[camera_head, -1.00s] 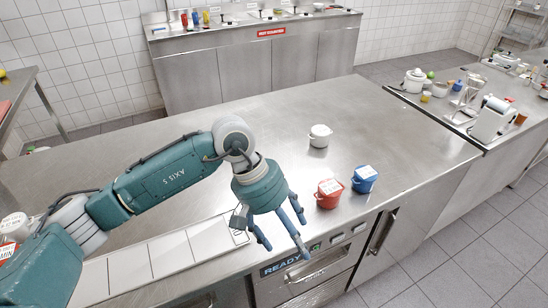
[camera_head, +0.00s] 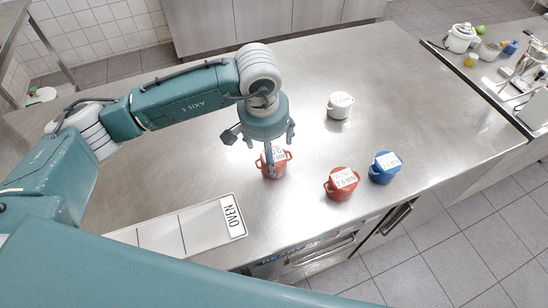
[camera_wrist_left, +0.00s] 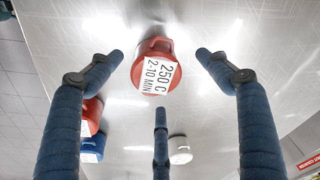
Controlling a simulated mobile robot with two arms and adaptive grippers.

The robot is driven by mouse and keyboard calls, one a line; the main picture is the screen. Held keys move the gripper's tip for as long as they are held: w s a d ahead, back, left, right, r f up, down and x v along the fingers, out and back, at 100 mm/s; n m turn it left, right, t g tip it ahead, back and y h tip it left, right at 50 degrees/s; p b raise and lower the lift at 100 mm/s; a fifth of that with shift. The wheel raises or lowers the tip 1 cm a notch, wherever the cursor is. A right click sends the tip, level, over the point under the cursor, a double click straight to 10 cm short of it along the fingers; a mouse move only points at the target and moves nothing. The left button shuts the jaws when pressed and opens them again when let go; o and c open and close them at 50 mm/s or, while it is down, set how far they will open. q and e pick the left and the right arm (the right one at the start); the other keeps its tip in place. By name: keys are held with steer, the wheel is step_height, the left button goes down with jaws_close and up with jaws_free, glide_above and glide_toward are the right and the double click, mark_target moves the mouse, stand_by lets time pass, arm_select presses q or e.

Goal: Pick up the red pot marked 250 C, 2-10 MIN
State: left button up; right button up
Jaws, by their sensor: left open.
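The red pot marked 250 C, 2-10 MIN (camera_wrist_left: 155,65) shows in the left wrist view, its white label facing the camera. In the head view this pot (camera_head: 280,168) stands on the steel counter, partly hidden by my gripper. My left gripper (camera_head: 261,150) is above it with its fingers spread and pointing down. In the wrist view the fingers stand apart around the pot's outline, and I see no clear contact. My right gripper is not in view.
A second red pot (camera_head: 341,190) and a blue pot (camera_head: 382,177) stand to the right, and a white pot (camera_head: 340,112) behind. A tray labelled OVEN (camera_head: 188,231) lies near the front edge. The counter (camera_head: 420,90) is clear at the back right.

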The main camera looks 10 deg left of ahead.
arm_select(q)
steer(key=f+p, duration=0.2)
steer(key=f, duration=0.1)
steer(key=d+f+p, duration=0.1)
steer(key=f, duration=0.1)
steer(key=shift+w, duration=0.2)
steer(key=shift+w+f, duration=0.1)
steer(key=shift+f, duration=0.15)
steer(key=c, duration=1.5)
steer(key=shift+o, duration=0.2)
steer(key=shift+r, duration=0.1)
